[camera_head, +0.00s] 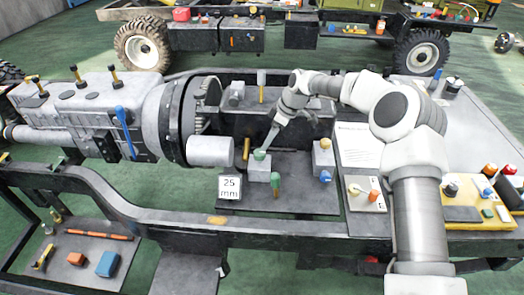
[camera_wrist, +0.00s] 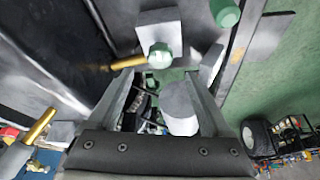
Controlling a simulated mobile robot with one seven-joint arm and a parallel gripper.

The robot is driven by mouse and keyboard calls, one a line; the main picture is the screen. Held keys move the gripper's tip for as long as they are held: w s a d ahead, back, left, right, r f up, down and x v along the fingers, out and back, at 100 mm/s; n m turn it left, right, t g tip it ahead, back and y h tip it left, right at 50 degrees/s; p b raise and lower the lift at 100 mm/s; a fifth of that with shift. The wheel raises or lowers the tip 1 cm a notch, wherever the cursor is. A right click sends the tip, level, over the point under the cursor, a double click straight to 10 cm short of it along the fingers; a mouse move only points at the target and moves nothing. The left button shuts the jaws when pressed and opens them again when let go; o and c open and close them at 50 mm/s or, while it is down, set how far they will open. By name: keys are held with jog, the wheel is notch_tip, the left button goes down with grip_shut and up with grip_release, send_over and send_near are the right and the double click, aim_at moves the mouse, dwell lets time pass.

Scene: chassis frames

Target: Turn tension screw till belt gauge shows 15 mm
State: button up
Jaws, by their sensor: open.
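A gauge plate (camera_head: 230,188) reads "25 mm" on the dark bench plate in the head view. Right of it stands a pale grey block (camera_head: 259,169) with a green knob (camera_head: 260,155) on top, seemingly the tension screw. My gripper (camera_head: 265,147) reaches down to this knob from above right. In the wrist view my open gripper (camera_wrist: 171,64) has its two fingers apart, with the green knob (camera_wrist: 160,56) showing between their tips. I cannot tell whether either finger touches it. No belt can be made out clearly.
A second green-topped pin (camera_head: 276,180) stands close in front. Another grey block with a blue knob (camera_head: 326,176) is to the right. A yellow tray (camera_head: 462,214) sits far right.

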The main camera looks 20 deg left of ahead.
aim_at(261, 152)
jog(key=x, duration=0.7)
jog(key=shift+f, duration=0.25)
grip_shut()
